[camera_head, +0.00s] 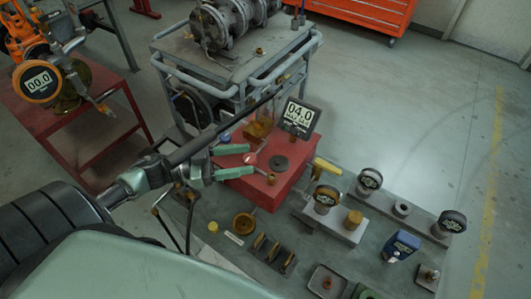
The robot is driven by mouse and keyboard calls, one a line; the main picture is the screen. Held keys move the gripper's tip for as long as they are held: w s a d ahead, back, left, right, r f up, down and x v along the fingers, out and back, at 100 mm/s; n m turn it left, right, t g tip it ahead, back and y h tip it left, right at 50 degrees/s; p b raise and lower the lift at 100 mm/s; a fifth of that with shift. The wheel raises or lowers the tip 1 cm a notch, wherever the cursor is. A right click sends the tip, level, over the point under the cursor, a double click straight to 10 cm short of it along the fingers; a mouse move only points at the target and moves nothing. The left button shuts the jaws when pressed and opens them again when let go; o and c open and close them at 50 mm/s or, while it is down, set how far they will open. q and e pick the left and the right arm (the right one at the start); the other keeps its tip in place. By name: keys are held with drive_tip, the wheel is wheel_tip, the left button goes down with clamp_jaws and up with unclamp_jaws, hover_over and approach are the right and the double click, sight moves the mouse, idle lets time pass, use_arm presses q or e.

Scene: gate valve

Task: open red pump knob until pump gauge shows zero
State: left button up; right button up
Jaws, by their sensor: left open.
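A red pump block (266,189) stands on the bench, with a dark round cap on its top. A small red round knob (250,158) sits at its left side. A dark square gauge (299,118) stands behind the block and reads about 04.0. My left gripper (243,161) comes in from the left with its green fingers apart. The fingertips are at the red knob, one on the far side and one on the near side. I cannot tell whether they touch it. My right gripper is not in view.
Several round dial gauges (371,179) and metal blocks stand on the bench to the right. A yellow handle (326,166) lies beside the red block. A grey cart (235,70) with a machine stands behind. An orange gauge reading 00.0 (38,81) is at far left.

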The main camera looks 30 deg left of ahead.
sight(252, 156)
use_arm(q)
drive_tip(key=x, duration=0.3)
drive_tip(key=shift+w+r, duration=0.1)
drive_tip(key=shift+r, duration=0.05)
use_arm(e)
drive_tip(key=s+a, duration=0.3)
use_arm(q)
drive_tip(key=shift+p+x, duration=0.4)
drive_tip(key=shift+x, duration=0.7)
drive_tip(key=shift+f, duration=0.2)
drive_tip(key=shift+c, duration=0.3)
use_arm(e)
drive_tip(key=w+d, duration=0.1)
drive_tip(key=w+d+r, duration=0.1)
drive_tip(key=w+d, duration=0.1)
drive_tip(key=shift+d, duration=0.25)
